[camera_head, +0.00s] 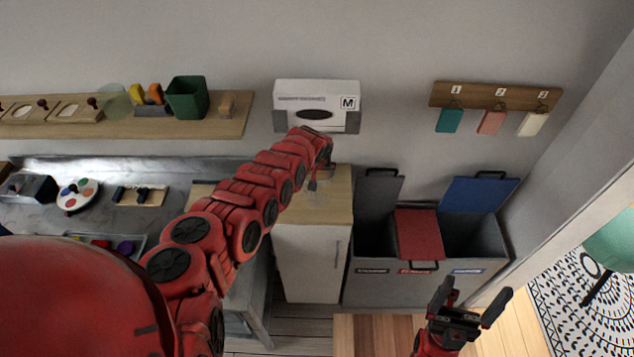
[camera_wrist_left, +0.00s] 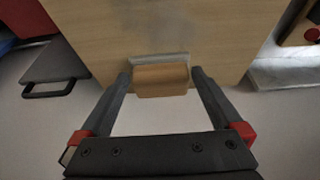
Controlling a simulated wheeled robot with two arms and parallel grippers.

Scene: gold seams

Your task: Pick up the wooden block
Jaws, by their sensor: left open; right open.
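The wooden block (camera_wrist_left: 162,82), tan with a lighter greyish strip behind it, shows in the left wrist view at the edge of a pale wooden surface (camera_wrist_left: 150,30). My left gripper (camera_wrist_left: 160,74) is open, with one finger on each side of the block. I cannot tell whether the fingers touch it. In the head view my left gripper (camera_head: 318,183) is over the wooden top of the white cabinet, small and partly hidden by my arm; the block is not clear there. My right gripper (camera_head: 476,296) is open and empty at the lower right, above the floor.
Grey bins (camera_head: 420,285) with blue and red lids stand right of the white cabinet (camera_head: 308,262). A wall shelf (camera_head: 150,128) holds a green pot (camera_head: 187,97) and other items. A white dispenser (camera_head: 316,95) hangs behind my left gripper. A cluttered counter is at left.

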